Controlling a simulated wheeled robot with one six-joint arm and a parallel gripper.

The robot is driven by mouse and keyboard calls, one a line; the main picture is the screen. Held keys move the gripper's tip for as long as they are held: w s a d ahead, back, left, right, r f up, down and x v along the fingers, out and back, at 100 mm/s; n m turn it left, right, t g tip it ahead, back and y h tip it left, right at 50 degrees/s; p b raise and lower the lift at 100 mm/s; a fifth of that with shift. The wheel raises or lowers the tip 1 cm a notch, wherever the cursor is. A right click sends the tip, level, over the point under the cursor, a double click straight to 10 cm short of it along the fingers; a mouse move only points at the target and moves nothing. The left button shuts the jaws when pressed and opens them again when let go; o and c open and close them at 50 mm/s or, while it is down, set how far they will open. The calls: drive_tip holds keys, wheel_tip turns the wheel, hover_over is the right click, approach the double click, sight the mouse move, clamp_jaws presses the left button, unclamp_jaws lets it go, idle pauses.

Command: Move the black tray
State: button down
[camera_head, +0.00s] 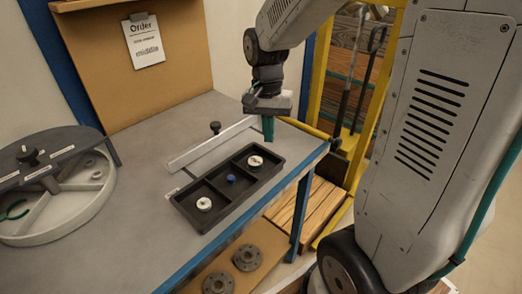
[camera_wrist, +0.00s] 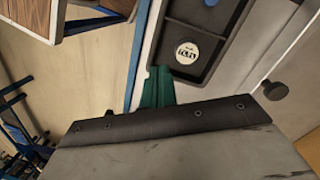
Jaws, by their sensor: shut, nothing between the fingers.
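The black tray (camera_head: 214,205) lies on the grey bench top near its front edge. It has three compartments in a row, with a white round part (camera_head: 204,204) in the left one, a small blue part (camera_head: 231,179) in the middle and another white round part (camera_head: 255,161) in the right one. My gripper (camera_head: 268,130) is above the bench near the tray's right end, with green fingers shut and empty. In the wrist view the shut fingers (camera_wrist: 157,88) appear just beside the tray's end (camera_wrist: 168,58). I cannot tell whether they touch it.
A pale straight rail (camera_head: 212,145) with a black knob (camera_head: 215,127) runs behind the tray. A round divided container (camera_head: 75,205) stands at the left. An order sheet (camera_head: 145,42) hangs on the back board. Yellow posts (camera_head: 323,70) stand beyond the bench's right end.

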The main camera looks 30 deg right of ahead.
sight(261, 150)
drive_tip(key=w+d+m+t, duration=0.1)
drive_tip(key=w+m, duration=0.4)
drive_tip(key=w, duration=0.1)
drive_tip(key=f, duration=1)
drive_tip(key=shift+s+d+f, duration=0.2)
drive_tip(key=shift+s+f, duration=0.05)
drive_tip(key=shift+f, duration=0.05)
